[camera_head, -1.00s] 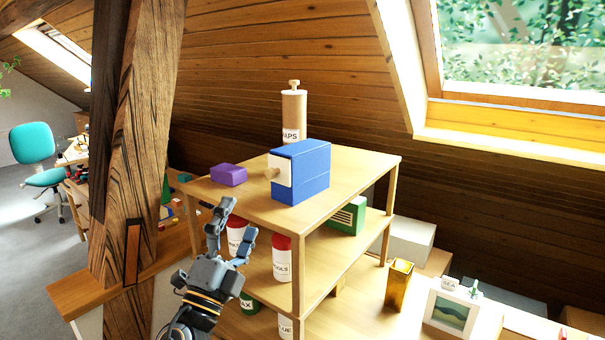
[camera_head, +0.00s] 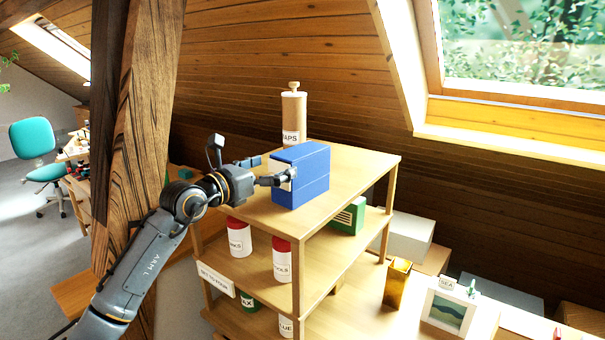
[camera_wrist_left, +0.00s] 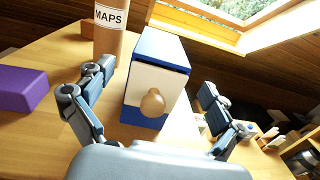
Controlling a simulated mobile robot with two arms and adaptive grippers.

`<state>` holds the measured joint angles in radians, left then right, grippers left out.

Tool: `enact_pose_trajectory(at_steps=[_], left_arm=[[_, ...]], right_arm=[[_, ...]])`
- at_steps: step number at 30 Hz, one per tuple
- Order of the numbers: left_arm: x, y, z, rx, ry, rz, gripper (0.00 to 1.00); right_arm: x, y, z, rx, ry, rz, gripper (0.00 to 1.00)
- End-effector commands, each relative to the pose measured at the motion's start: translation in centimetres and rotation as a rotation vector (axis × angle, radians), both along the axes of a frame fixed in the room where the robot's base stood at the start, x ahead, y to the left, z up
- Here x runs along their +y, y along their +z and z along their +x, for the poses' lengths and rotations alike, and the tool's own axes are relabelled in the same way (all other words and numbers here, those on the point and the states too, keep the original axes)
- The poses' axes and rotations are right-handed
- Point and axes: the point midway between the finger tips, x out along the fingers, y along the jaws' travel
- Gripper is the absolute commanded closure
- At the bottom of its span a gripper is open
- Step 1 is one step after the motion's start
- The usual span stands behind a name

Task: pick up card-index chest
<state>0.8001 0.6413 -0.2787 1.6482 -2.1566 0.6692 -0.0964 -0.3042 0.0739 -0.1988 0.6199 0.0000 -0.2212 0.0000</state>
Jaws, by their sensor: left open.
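The card-index chest is a blue box (camera_head: 305,178) on the top shelf of a wooden shelf unit. In the left wrist view the chest (camera_wrist_left: 158,68) shows a white front with a round wooden knob (camera_wrist_left: 152,103). My left gripper (camera_head: 270,170) is at the chest's front face, coming in from the left. In the left wrist view its open fingers (camera_wrist_left: 155,95) lie to either side of the knob and front, and nothing is held. In the head view the gripper covers the knob and part of the white front. My right gripper is not in view.
A tube labelled MAPS (camera_head: 294,115) stands behind the chest. A purple block (camera_wrist_left: 22,88) lies to its left in the left wrist view. A timber post (camera_head: 140,130) rises left of the shelf. Red-lidded jars (camera_head: 282,262) and a green box (camera_head: 347,216) sit lower.

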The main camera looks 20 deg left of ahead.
Motion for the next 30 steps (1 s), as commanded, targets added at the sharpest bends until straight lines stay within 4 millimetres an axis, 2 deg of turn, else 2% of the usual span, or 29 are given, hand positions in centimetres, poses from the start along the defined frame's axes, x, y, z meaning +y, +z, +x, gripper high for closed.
enact_pose_trajectory(at_steps=[6,12,18,25,26,30], left_arm=[[-0.7,0.2,1.5,0.0,-0.001,0.0,0.06],[-1.8,0.4,4.1,0.002,-0.001,-0.002,0.06],[-2.6,-0.1,5.8,-0.001,-0.001,-0.001,0.06],[-2.6,-0.3,5.9,-0.001,-0.001,0.0,0.06],[-2.6,-0.3,5.9,-0.001,0.0,0.0,0.1],[-2.6,-0.2,5.9,-0.001,-0.001,0.0,0.38]], right_arm=[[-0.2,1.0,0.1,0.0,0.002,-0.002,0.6],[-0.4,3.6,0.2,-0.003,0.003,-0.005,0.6],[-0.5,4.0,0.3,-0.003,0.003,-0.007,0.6],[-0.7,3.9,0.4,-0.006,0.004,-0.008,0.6],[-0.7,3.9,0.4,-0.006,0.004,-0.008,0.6],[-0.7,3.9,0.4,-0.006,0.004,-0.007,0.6]])
